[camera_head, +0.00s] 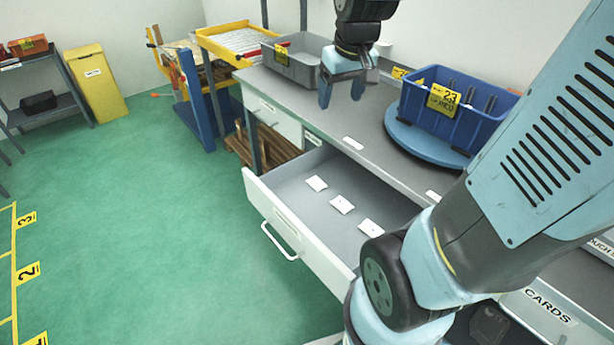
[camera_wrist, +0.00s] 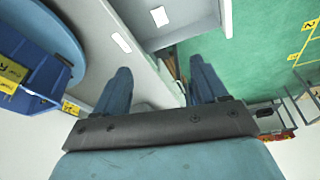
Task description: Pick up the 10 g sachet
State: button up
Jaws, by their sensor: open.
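Three small white sachets lie in a row in an open grey drawer (camera_head: 282,190) under the workbench. The far sachet (camera_head: 317,183), the middle sachet (camera_head: 342,204) and the near sachet (camera_head: 371,227) are apart from one another. Their printing is too small to read, so I cannot tell which is the 10 g one. My gripper (camera_head: 342,100) is open and empty above the bench top, beyond the drawer. In the wrist view, my gripper's fingers (camera_wrist: 160,88) are spread, and one white sachet (camera_wrist: 160,16) shows in the drawer beyond them.
A blue crate (camera_head: 432,125) stands on a blue turntable (camera_head: 418,143) at the right of the bench (camera_head: 372,140). A grey bin (camera_head: 300,70) stands at the bench's far end. My arm covers the drawer's near right part. Green floor is clear left of the drawer.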

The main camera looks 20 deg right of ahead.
jog(key=w+f+n+g, duration=0.1)
jog(key=w+f+g, duration=0.1)
jog(key=w+f, duration=0.7)
jog(key=n+g, duration=0.1)
send_near(317, 182)
jog(key=shift+w+f, duration=0.15)
jog(key=shift+f, duration=4.15)
jog(key=shift+c, duration=0.2)
jog(key=c, duration=1.1)
